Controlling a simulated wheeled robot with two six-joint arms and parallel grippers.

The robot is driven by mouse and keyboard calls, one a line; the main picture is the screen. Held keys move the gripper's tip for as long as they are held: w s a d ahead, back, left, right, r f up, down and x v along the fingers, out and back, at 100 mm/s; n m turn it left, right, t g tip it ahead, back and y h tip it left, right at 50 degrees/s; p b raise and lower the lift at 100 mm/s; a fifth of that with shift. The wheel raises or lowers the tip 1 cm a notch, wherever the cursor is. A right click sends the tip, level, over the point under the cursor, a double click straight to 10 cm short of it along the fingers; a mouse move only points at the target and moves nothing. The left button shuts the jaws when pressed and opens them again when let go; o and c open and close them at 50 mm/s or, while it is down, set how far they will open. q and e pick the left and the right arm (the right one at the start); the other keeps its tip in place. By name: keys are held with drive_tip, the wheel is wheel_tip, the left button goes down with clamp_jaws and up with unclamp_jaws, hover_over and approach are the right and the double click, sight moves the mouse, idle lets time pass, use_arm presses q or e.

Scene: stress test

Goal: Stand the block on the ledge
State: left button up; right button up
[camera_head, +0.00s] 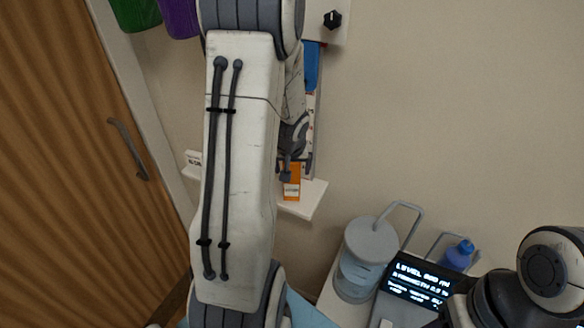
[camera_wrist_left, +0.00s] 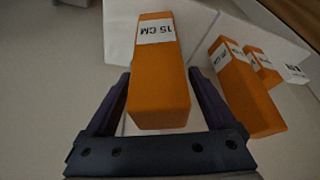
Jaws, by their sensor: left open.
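An orange block (camera_head: 292,180) with a white label is at a small white wall ledge (camera_head: 305,205) in the head view. In the left wrist view the block (camera_wrist_left: 162,85) has a "15 CM" label and lies between my left gripper's fingers, over the white ledge (camera_wrist_left: 212,30). My left gripper (camera_wrist_left: 157,76) is open, one dark finger on each side of the block, with a gap showing at least on the left. In the head view the left gripper (camera_head: 288,166) is partly hidden by my arm. My right gripper is out of view.
More orange blocks (camera_wrist_left: 243,92) with labels stand right of the fingers in the left wrist view. A wooden door (camera_head: 80,190) is at left. A clear lidded jug (camera_head: 367,260), a lit display (camera_head: 418,282) and a blue bottle (camera_head: 458,254) are at lower right.

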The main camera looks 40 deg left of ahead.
use_arm(q)
drive_tip(key=shift+r+p, duration=0.4)
drive_tip(key=shift+r, duration=0.1)
drive_tip(key=p+v, duration=0.1)
drive_tip(key=v, duration=0.4)
drive_tip(key=shift+r+p, duration=0.15)
drive_tip(key=shift+p, duration=0.2)
drive_tip(key=v, duration=0.6)
drive_tip(key=s+d+m+h, duration=0.25)
drive_tip(key=d+m, duration=0.35)
drive_tip(key=d, duration=1.2)
drive_tip(key=s+d+m+g+h, duration=0.1)
drive_tip(key=s+d+m+g, duration=0.2)
drive_tip(key=s+d+m, duration=0.5)
drive_tip(key=s+d, duration=0.5)
drive_tip(key=s, duration=0.2)
drive_tip(key=shift+s+d+r+m+g+b, duration=0.3)
drive_tip(key=shift+s+d+r+g+b, duration=0.05)
drive_tip(key=shift+s+d+g+b, duration=0.05)
